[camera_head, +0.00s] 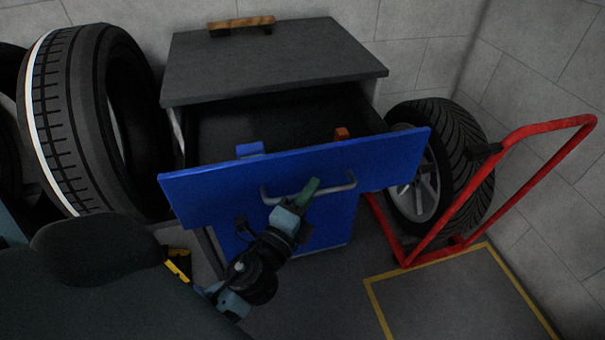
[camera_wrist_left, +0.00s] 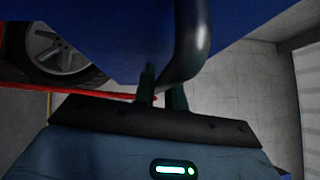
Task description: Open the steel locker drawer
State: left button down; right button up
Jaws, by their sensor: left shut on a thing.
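The steel locker (camera_head: 270,65) has a dark grey top and a blue drawer front (camera_head: 225,190). The drawer stands pulled out, and its dark inside shows behind the front. A blue item (camera_head: 250,149) and an orange item (camera_head: 342,133) show inside, just behind the front. My left gripper (camera_head: 304,192) is shut on the grey bar handle (camera_head: 345,184) of the drawer. In the left wrist view the handle (camera_wrist_left: 190,50) runs down to the fingers (camera_wrist_left: 162,92), with the blue front above. My right gripper is not in view.
A wooden block (camera_head: 241,25) lies on the locker top. Large tyres (camera_head: 75,110) stand at the left. A red trolley (camera_head: 500,150) with a wheel (camera_head: 450,150) stands close at the right. Yellow floor lines (camera_head: 375,300) mark clear floor at the lower right.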

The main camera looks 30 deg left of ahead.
pick_arm(q)
jog(key=shift+s+d, duration=0.65)
jog(key=shift+d, duration=0.15)
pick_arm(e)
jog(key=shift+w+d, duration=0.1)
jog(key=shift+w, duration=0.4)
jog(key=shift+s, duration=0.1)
pick_arm(q)
jog(key=c, duration=1.5)
grip_release()
jog(key=shift+o, duration=0.2)
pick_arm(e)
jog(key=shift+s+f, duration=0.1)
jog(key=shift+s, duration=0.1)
